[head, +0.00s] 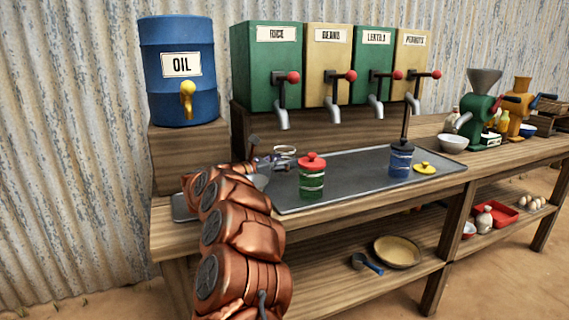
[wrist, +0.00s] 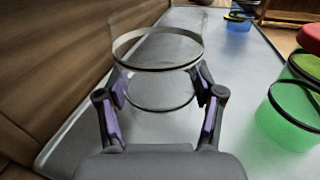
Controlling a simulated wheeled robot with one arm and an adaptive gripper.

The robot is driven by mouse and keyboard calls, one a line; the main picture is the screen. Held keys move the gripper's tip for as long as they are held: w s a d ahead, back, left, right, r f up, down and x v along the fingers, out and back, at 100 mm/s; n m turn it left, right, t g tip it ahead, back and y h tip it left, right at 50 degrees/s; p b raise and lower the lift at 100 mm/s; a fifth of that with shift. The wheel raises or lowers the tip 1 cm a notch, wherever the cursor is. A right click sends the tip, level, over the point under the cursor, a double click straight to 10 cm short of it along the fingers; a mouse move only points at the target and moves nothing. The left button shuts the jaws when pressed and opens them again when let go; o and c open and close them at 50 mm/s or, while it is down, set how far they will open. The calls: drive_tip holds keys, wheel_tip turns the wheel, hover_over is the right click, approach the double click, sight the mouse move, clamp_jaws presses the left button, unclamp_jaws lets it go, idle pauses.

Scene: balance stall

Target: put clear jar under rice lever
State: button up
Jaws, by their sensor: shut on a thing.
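The clear jar (head: 285,152) is see-through with a metal-looking rim. In the head view it appears below the rice spout (head: 282,118), close to the tray's back edge; I cannot tell whether it touches the tray. My gripper (head: 264,160) is shut on it from the left, partly hidden behind my arm. In the wrist view my gripper (wrist: 161,90) has a purple-padded finger on each side of the clear jar (wrist: 157,67), which looks upright and empty. The rice dispenser (head: 259,68) is a green box, and its rice lever (head: 292,77) has a red knob.
A green jar with red lid (head: 312,178) stands on the metal tray (head: 350,170) right of the clear jar. A blue jar (head: 401,160) with a dark upright handle and a yellow lid (head: 425,168) are farther right. The blue oil drum (head: 178,95) stands left. The tray's middle is clear.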

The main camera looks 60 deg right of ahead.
sight(276, 161)
drive_tip(key=shift+f, duration=0.35)
drive_tip(key=o, duration=0.9)
drive_tip(key=shift+f, duration=0.1)
drive_tip(key=o, duration=0.4)
drive_tip(key=shift+s+f+b, duration=0.1)
drive_tip(key=shift+f+b, duration=0.05)
drive_tip(key=shift+b, duration=0.15)
drive_tip(key=shift+c, duration=0.2)
drive_tip(key=shift+r+p, duration=0.75)
drive_tip(key=shift+p, duration=0.5)
drive_tip(key=v, duration=0.6)
drive_tip(key=shift+w+a+r, duration=0.1)
drive_tip(key=shift+w+a, duration=0.15)
drive_tip(key=shift+a, duration=0.05)
drive_tip(key=shift+w+a+r, duration=0.1)
drive_tip(key=shift+a, duration=0.3)
